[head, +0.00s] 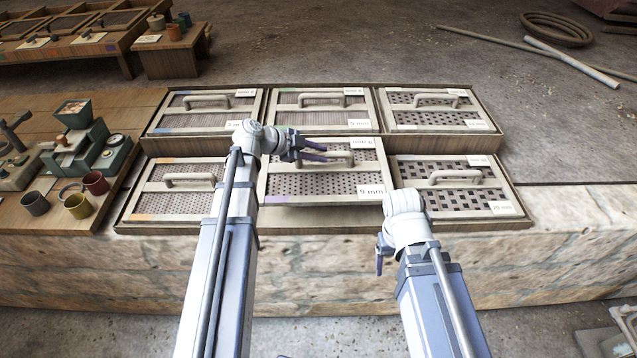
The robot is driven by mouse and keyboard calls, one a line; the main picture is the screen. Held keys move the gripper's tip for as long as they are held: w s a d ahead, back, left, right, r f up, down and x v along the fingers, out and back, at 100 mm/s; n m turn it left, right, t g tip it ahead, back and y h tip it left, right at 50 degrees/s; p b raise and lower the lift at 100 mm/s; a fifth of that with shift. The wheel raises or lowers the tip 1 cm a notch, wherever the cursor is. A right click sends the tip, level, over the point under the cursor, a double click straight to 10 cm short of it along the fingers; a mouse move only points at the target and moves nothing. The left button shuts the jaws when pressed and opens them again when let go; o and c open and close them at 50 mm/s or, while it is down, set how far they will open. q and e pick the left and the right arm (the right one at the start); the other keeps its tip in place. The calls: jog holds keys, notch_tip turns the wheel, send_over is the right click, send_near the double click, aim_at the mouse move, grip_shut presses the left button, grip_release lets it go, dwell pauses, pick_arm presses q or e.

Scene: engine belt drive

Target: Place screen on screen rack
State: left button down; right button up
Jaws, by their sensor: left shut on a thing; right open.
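My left gripper (322,152) is shut on the handle of the 9 mm screen (318,184), a framed mesh panel with a bar handle. This screen is in the front middle of the wooden rack (520,224). It looks slightly raised above its neighbours, overlapping the rack's middle divider; whether it touches the rack is unclear. My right gripper (380,262) is open and empty, in front of the rack near the stone wall face. My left forearm partly covers the front left screen (165,202).
Three screens lie in the back row: left (185,118), middle (310,118) and right (420,120). A coarse screen (465,202) lies front right. A bench (110,160) with small cups and a scale stands left. Pipes (560,60) and a coiled hose (556,30) lie behind.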

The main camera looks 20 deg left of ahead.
aim_at(311, 171)
pick_arm(q)
jog(key=shift+f+b, duration=3.45)
jog(key=shift+f, duration=0.55)
jog(key=shift+r, duration=0.1)
jog(key=c, duration=0.7)
grip_release()
